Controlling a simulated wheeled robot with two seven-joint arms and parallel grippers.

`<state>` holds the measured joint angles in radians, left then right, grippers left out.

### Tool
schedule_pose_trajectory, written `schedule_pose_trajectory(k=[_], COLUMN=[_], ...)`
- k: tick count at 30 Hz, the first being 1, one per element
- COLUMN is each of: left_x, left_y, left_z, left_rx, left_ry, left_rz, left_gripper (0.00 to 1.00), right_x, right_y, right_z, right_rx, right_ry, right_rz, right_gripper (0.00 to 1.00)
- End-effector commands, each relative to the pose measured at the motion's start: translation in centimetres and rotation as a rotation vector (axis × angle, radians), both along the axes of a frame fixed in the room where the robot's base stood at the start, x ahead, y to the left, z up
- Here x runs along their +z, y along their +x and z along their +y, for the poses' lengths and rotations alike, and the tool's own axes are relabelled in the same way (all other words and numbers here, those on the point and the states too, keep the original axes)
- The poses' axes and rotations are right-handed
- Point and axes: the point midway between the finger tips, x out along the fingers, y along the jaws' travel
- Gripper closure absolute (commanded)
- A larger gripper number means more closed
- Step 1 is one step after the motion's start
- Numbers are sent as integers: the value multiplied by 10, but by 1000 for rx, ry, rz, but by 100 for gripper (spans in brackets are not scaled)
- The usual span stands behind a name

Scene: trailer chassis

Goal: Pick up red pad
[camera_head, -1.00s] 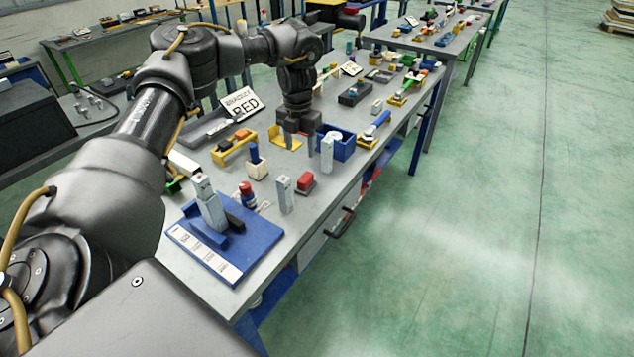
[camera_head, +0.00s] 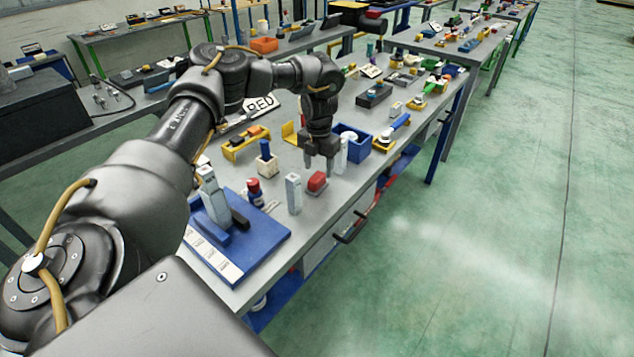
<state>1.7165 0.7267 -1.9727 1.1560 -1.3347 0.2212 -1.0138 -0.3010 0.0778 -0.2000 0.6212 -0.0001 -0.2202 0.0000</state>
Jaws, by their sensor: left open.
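The red pad (camera_head: 317,181) is a small red block on a grey base, standing on the grey workbench (camera_head: 345,193) near its right edge. My left gripper (camera_head: 319,167) points down with its fingers apart and nothing between them. Its fingertips show just behind and above the red pad in the picture; the exact gap is hard to tell. The pad's top stays visible. My right gripper is out of view.
A light grey upright block (camera_head: 293,195) stands left of the pad, and another upright piece (camera_head: 342,155) stands right of the gripper. A blue open box (camera_head: 356,150) is behind. A blue board (camera_head: 262,250) with blocks lies in front. A red-topped piece (camera_head: 254,188) stands further left.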

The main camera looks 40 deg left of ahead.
Motion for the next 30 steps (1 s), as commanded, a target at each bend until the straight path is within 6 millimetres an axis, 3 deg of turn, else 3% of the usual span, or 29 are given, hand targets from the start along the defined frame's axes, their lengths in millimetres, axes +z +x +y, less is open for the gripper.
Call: schedule_pose_trajectory(k=[8,13,18,26,30], left_x=[-9,-33,-53,-56,-56], left_y=[0,0,0,1,1], left_z=[2,8,7,7,7], left_rx=[2,2,2,2,1], left_ry=[0,1,0,0,0], left_rz=[1,4,1,0,0], left_gripper=[45,45,45,45,63], right_x=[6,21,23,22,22], right_y=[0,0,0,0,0], right_z=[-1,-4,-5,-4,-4], right_rx=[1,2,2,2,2], right_ry=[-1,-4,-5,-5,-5], right_rz=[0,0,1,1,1], right_gripper=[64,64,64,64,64])
